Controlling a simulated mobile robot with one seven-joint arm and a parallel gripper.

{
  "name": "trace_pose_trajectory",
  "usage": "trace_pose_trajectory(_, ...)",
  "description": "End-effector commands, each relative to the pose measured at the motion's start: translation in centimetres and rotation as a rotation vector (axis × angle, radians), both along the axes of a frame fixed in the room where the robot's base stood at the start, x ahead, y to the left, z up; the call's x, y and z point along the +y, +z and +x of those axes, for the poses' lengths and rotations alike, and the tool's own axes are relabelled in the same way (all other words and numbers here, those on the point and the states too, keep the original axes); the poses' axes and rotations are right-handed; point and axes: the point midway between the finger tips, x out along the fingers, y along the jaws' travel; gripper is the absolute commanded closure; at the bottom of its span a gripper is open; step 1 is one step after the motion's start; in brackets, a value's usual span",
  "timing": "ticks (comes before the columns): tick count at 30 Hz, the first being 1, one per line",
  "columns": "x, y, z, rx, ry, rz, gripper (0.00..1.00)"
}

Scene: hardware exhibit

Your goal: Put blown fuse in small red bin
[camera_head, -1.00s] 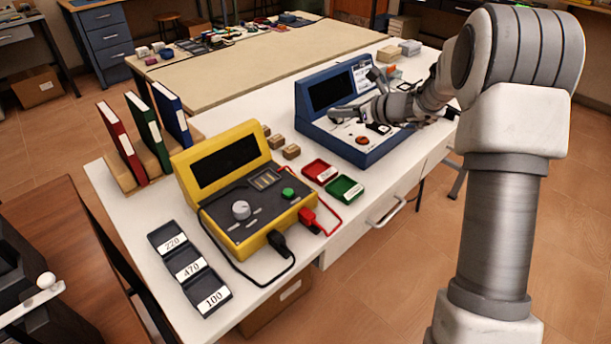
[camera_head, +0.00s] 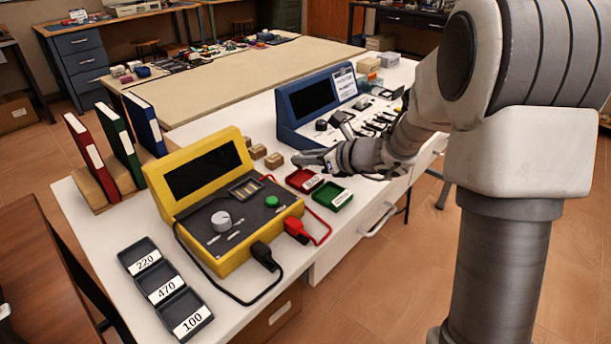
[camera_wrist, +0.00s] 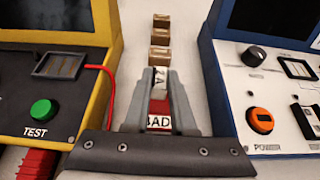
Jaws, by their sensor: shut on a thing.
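The small red bin (camera_head: 293,183) stands on the white bench, between the yellow tester and the blue unit. In the wrist view, the red bin (camera_wrist: 160,108) and its "BAD" label show between my fingers. My gripper (camera_head: 299,159) is above the bench near the bin, at its far side in the head view. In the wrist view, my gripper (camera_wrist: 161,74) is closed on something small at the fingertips.
A green bin (camera_head: 347,199) sits beside the red one. The yellow tester (camera_head: 173,201) and the blue unit (camera_head: 291,130) flank the bins. Small cardboard boxes (camera_head: 273,160) stand behind. A red lead (camera_head: 322,222) curves close to the bins.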

Motion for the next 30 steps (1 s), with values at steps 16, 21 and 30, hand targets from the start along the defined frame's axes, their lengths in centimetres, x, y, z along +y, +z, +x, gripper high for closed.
trace_pose_trajectory(16,0.0,-3.9,0.0,-0.001,0.0,0.001,1.0)
trace_pose_trajectory(21,0.0,-4.4,0.0,0.0,0.0,0.0,1.0)
trace_pose_trajectory(30,0.0,-4.2,0.0,0.0,0.0,0.0,0.47)
